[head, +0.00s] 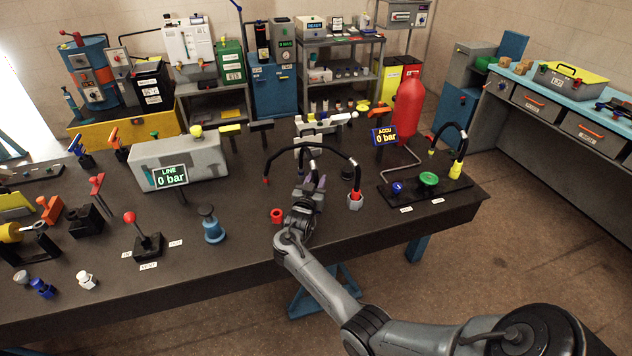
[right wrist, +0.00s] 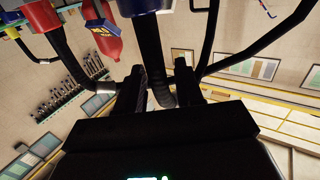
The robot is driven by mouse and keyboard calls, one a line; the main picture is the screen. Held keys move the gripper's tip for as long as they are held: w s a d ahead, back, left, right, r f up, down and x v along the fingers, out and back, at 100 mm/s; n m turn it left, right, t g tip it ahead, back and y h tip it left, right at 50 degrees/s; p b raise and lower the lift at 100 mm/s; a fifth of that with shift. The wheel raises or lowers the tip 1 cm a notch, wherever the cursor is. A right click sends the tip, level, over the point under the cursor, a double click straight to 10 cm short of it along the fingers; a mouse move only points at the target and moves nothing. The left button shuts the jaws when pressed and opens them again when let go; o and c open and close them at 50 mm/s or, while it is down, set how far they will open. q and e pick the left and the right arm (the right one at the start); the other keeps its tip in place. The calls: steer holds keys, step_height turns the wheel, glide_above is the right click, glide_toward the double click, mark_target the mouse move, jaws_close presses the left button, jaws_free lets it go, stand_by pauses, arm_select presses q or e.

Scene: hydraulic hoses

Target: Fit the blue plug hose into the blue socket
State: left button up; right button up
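My right gripper (head: 308,190) is over the front middle of the dark bench. In the right wrist view its two fingers (right wrist: 160,80) stand apart with a black hose (right wrist: 150,45) running between them. I cannot tell whether they clamp it. A blue fitting (right wrist: 138,6) sits on this hose at the top edge of the wrist view; it looks like the blue plug. In the head view the gripper hides most of this hose's end. A small round blue part (head: 398,187) is on the black plate to the right; I cannot tell whether it is the blue socket. My left gripper is not in view.
A black hose arches behind my gripper from a red end (head: 265,181) to a grey-and-red fitting (head: 355,200). A red ring-shaped part (head: 277,215) lies left of my gripper. A red bottle (head: 407,108) and a yellow-ended hose (head: 455,170) stand right. A grey tank (head: 180,162) stands left.

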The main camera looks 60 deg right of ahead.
steer(key=shift+o, duration=1.2)
steer(key=v, duration=1.1)
steer(key=shift+p, duration=0.45)
steer(key=shift+d, duration=0.1)
